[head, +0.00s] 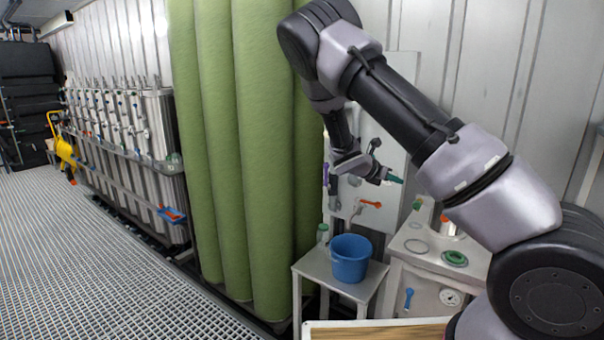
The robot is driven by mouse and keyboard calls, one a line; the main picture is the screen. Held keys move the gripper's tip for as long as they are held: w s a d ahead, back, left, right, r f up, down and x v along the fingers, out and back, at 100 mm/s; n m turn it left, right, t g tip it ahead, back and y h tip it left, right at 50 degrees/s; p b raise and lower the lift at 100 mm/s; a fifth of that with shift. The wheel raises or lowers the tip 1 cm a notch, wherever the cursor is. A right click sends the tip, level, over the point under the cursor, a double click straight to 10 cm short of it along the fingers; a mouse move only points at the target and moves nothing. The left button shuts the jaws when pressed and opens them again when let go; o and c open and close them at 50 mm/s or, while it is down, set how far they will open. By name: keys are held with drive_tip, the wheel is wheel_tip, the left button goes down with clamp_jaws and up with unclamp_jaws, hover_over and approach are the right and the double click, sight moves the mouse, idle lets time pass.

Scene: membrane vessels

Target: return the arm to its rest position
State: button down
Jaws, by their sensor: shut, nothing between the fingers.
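My arm rises from the lower right, bends at the top centre and hangs down in front of the white panel (402,130). My gripper (352,163) is at its lower end, small and dark against the panel fittings. It is shut and no object shows held in it. It is above the blue bucket (350,259), well clear of its rim. The fingertips are hard to separate from the valves and pipes behind them.
The bucket stands on a small grey table (312,266). A grey cabinet (428,292) with a green ring (454,258) is beside it. Tall green columns (262,150) stand left of the arm. Steel vessels (160,125) line the wall. The grated floor (85,260) is open at left.

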drive_tip(key=s+d+r+m+g+y, duration=0.2)
drive_tip(key=s+r+m+g+y, duration=0.35)
drive_tip(key=s+r+m, duration=0.8)
drive_tip(key=s+a+r+m+t+y, duration=0.3)
drive_tip(key=s+r+m, duration=0.3)
drive_tip(key=s+m, duration=0.2)
drive_tip(key=s+a+r+m+t+y, duration=0.3)
drive_tip(key=s+r+m, duration=0.4)
drive_tip(key=s, duration=0.6)
drive_tip(key=shift+a+m+t+y, duration=0.35)
drive_tip(key=shift+a+y, duration=0.45)
drive_tip(key=shift+y, duration=0.15)
